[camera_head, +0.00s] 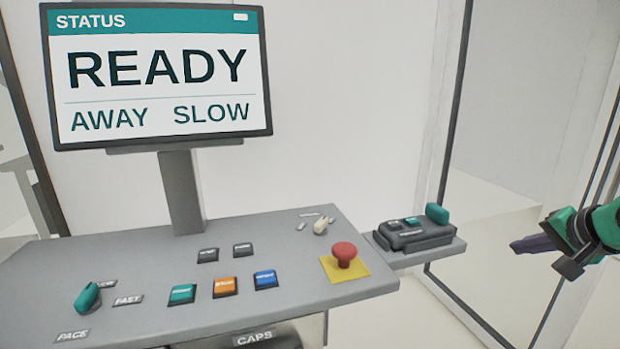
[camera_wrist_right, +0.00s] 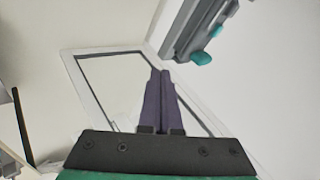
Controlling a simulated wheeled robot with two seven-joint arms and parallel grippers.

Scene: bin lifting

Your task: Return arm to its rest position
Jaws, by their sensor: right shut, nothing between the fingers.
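My right gripper (camera_head: 517,245) shows at the right edge in the head view, with a green and black wrist and dark purple fingers pointing left. It is apart from the console and hangs in the air to the right of the small side shelf. In the right wrist view the gripper (camera_wrist_right: 160,75) has its two fingers together, with nothing between them. My left gripper is not in view.
A grey console (camera_head: 130,250) holds buttons, a teal pace knob (camera_head: 88,297) and a red emergency button (camera_head: 343,254). A screen (camera_head: 160,70) reads READY, AWAY, SLOW. A dark device (camera_head: 412,235) with a teal part sits on the side shelf. Glass panels stand behind.

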